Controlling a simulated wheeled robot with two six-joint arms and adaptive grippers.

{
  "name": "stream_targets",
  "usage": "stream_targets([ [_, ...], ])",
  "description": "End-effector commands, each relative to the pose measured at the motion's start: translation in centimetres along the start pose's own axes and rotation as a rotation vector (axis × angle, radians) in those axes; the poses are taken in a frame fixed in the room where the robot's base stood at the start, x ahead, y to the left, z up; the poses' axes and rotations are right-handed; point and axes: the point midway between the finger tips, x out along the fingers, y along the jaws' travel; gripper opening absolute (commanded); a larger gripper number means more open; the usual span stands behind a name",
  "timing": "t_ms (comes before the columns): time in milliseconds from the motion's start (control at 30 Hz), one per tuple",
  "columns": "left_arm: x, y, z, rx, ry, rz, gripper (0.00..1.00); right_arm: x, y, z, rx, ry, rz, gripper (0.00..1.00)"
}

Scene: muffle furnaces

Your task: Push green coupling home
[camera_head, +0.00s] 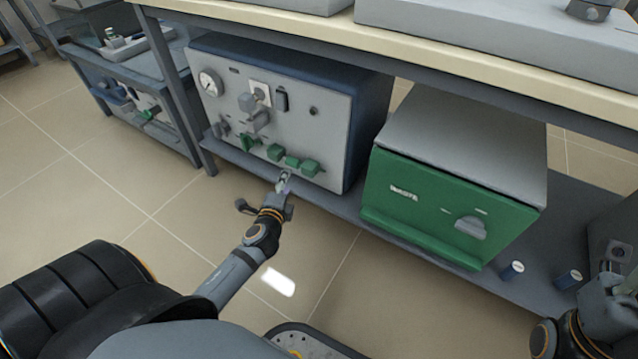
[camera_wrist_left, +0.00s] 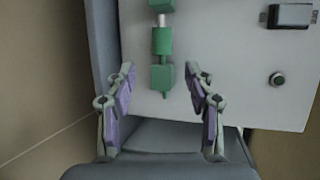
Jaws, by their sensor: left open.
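A row of green coupling pieces runs along the lower front of a grey-fronted unit (camera_head: 278,129). In the head view they are the left piece (camera_head: 276,152), middle piece (camera_head: 292,162) and right piece (camera_head: 311,167). In the left wrist view a bare silver length (camera_wrist_left: 162,20) shows between the top piece (camera_wrist_left: 160,5) and middle piece (camera_wrist_left: 162,42); a narrower green part links the middle and bottom piece (camera_wrist_left: 162,77). My left gripper (camera_head: 284,181) is open and empty, its fingers (camera_wrist_left: 160,74) on either side of the bottom piece, apart from it. My right gripper (camera_head: 608,292) is partly cut off; its jaws are unclear.
The unit also has a gauge (camera_head: 210,83), knobs and a green-handled valve (camera_head: 247,142). A green-fronted waste box (camera_head: 440,210) stands to the right on the low shelf (camera_head: 345,205). Two small blue cylinders (camera_head: 512,270) (camera_head: 568,279) stand beyond it. The bench top (camera_head: 400,47) overhangs. Open floor lies in front.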

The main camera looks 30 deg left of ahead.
Motion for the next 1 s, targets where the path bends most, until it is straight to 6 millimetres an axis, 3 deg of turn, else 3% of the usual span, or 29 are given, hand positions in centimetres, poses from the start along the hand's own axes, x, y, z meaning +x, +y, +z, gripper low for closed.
stream_targets([
  [167, 0.1, -0.4, 0.0, 0.006, 0.000, -0.009, 0.54, 0.2, 0.0, -0.6, -0.001, 0.017, 0.000, 0.40],
  [267, 1.3, -0.2, 0.0, 0.006, -0.001, -0.009, 0.54, -0.4, -0.1, -0.4, -0.002, 0.014, -0.001, 0.40],
  [500, 6.4, 0.0, -0.1, 0.003, -0.001, -0.009, 0.54, -2.5, -0.5, -0.1, -0.008, 0.006, -0.011, 0.40],
  [700, 9.6, -0.1, 0.0, 0.003, -0.001, -0.008, 0.54, -3.8, -0.8, 0.2, -0.015, 0.001, -0.019, 0.40],
  [1000, 10.4, -0.4, 0.0, 0.003, 0.000, -0.006, 0.54, -3.9, -0.9, 0.2, -0.017, -0.001, -0.023, 0.40],
])
